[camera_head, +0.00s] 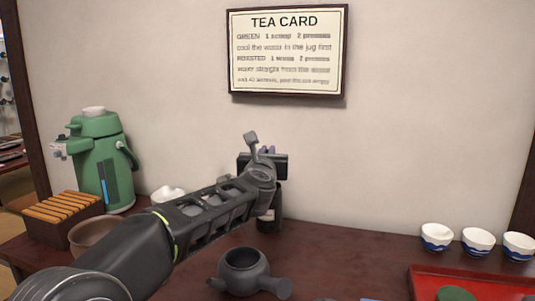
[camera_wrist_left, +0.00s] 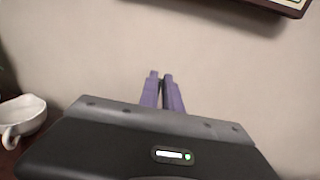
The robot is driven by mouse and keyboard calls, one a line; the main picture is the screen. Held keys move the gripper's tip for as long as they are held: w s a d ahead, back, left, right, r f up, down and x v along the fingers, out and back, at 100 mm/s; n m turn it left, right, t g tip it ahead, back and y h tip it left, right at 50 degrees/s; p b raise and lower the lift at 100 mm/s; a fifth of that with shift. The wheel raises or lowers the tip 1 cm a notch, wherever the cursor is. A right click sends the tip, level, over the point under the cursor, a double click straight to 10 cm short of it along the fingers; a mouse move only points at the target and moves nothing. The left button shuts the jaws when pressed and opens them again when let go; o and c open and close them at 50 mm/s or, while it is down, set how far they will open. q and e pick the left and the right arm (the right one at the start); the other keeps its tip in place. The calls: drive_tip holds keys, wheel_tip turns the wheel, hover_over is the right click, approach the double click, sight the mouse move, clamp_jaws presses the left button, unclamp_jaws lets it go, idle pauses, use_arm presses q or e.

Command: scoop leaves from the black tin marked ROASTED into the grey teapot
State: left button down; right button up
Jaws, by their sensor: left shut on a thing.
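The grey teapot (camera_head: 232,280) stands at the front of the table, its open top up and its side handle pointing right. A dark tin (camera_head: 276,212) with a pale label stands behind my left forearm; the arm hides much of it and I cannot read its marking. My left gripper (camera_head: 268,150) is above the tin, near the wall. In the left wrist view its purple fingers (camera_wrist_left: 163,82) are shut on a thin dark thing, mostly hidden between them. I cannot make out a scoop or leaves. My right gripper is not in view.
A green air pot (camera_head: 92,155), a slatted wooden box (camera_head: 62,212), a brown bowl (camera_head: 92,232) and a white jug (camera_head: 168,192) stand left; the jug also shows in the wrist view (camera_wrist_left: 22,113). Several blue-white cups (camera_head: 437,237) and a red tray (camera_head: 425,280) are right. A tea card (camera_head: 287,52) hangs above.

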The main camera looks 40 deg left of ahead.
use_arm(q)
drive_tip(key=shift+r+p, duration=1.7)
drive_tip(key=shift+r, duration=0.5)
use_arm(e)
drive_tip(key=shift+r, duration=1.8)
